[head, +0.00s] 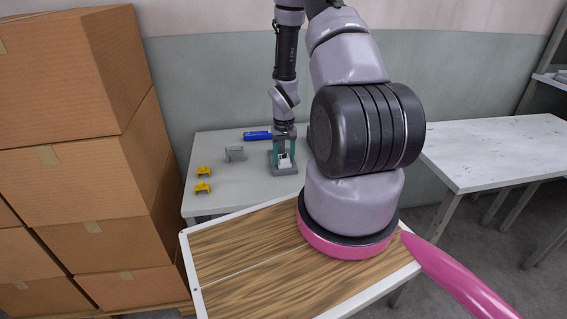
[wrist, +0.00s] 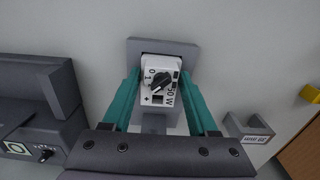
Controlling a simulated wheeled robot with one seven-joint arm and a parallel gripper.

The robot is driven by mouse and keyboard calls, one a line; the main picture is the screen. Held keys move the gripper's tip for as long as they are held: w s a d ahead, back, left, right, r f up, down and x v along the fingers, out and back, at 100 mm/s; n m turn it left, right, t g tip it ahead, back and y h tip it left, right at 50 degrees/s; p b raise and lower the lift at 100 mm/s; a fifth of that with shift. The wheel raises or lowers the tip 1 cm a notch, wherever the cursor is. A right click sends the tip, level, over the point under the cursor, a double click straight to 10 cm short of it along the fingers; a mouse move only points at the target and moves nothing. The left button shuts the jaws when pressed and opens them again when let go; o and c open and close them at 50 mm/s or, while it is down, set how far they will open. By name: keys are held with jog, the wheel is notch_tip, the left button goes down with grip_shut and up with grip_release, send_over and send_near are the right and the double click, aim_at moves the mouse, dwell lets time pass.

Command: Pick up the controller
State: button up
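The controller (wrist: 160,82) is a small white box with a black knob and "50 W" lettering. In the wrist view it lies between the two teal fingers of my gripper (wrist: 160,72). In the head view the controller (head: 284,160) shows as a white piece low between the fingers of my gripper (head: 284,158). A finger flanks it on each side, very close. I cannot tell whether the fingers touch it. A grey holder (wrist: 145,44) lies under and around the controller, and it also shows in the head view (head: 281,172).
The grey table (head: 232,188) also bears two yellow brackets (head: 203,171), a grey bracket (head: 235,154) and a blue item (head: 257,135). The grey bracket shows right in the wrist view (wrist: 248,131). Cardboard boxes (head: 75,170) stand left. A white table (head: 500,150) stands right.

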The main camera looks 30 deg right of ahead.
grip_shut()
notch_tip(320, 180, up, 18)
dwell(0.5)
